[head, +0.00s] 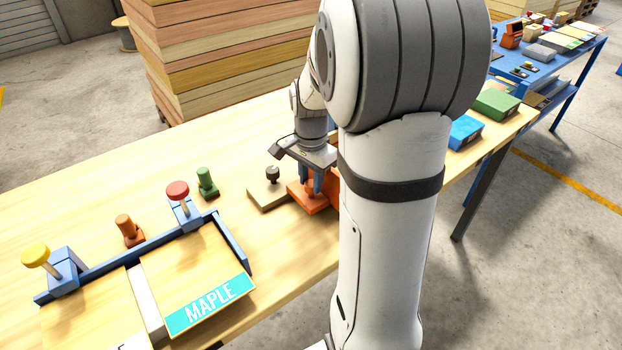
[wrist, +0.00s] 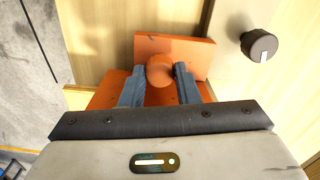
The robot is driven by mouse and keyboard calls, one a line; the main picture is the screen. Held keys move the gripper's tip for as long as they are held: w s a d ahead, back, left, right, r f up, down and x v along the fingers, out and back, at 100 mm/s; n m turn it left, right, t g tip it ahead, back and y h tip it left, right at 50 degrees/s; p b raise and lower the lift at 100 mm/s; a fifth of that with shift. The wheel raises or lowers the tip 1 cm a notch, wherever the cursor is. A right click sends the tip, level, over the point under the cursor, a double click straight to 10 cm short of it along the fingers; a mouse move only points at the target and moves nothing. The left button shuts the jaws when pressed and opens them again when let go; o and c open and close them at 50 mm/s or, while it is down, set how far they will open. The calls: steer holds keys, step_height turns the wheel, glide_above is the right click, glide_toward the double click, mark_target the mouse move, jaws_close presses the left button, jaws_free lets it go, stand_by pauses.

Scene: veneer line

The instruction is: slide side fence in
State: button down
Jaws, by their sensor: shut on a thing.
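The orange side fence (head: 308,200) stands on the wooden table, partly hidden behind my arm in the head view. In the wrist view it has a flat base, an upright plate (wrist: 195,50) and a round knob (wrist: 160,72). My gripper (head: 316,182) reaches down over it. In the wrist view its two blue-grey fingers (wrist: 160,84) are shut on the knob, one on each side. A beige plate with a dark knob (head: 271,175) lies beside the fence on the left; this knob also shows in the wrist view (wrist: 260,45).
A blue frame (head: 130,258) with yellow and red knobs, beside a MAPLE-labelled panel (head: 210,304), is at front left. Orange (head: 128,230) and green (head: 206,182) pieces stand behind it. Blue (head: 465,132) and green (head: 496,104) boxes are at the right. Stacked boards (head: 215,50) stand behind the table.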

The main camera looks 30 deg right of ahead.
mark_target(310, 183)
steer(key=c, duration=1.4)
jaws_free()
steer(key=shift+w+d, duration=0.1)
steer(key=o, duration=0.3)
steer(key=shift+r, duration=0.1)
step_height(310, 183, up, 8)
steer(key=shift+f, duration=0.15)
